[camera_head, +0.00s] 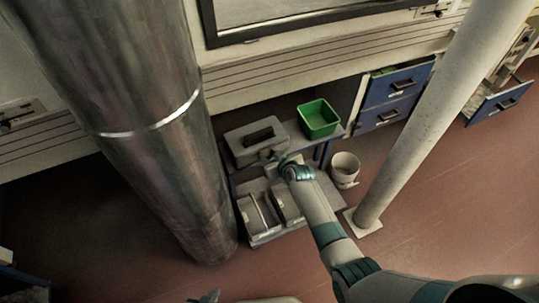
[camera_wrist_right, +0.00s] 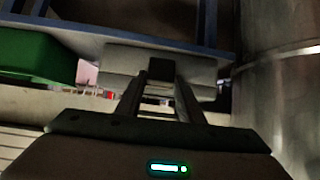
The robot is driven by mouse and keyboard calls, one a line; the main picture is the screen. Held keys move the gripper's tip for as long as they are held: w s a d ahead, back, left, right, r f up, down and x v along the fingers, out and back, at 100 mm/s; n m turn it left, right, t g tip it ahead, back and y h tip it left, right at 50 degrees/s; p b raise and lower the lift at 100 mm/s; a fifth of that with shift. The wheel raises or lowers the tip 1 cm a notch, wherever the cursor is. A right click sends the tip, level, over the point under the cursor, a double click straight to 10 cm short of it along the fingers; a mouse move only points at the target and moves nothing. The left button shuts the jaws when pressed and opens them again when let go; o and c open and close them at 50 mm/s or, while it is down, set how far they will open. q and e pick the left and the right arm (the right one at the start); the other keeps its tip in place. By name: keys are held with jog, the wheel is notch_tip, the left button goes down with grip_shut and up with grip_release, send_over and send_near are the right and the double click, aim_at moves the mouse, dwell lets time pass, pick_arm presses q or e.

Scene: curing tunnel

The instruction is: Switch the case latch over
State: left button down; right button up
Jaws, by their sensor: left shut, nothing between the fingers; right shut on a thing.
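The grey case (camera_head: 243,152) sits on the upper level of a small bench, with a dark handle-like recess on top. My right gripper (camera_head: 271,156) is at the case's near side. In the right wrist view, the right gripper (camera_wrist_right: 160,82) is shut on a small dark block, the case latch (camera_wrist_right: 161,67), against the pale grey case (camera_wrist_right: 120,58). The arm and fingers hide most of the latch in the head view, and its exact position cannot be told.
A green bin (camera_head: 318,118) stands right of the case; it also shows in the right wrist view (camera_wrist_right: 35,55). Grey boxes (camera_head: 262,212) sit on the lower shelf. A thick metal column (camera_head: 150,110) is close left. A white bucket (camera_head: 344,170) and pale pole (camera_head: 420,110) stand right.

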dwell(0.5)
jog(key=o, duration=1.1)
jog(key=shift+c, duration=0.2)
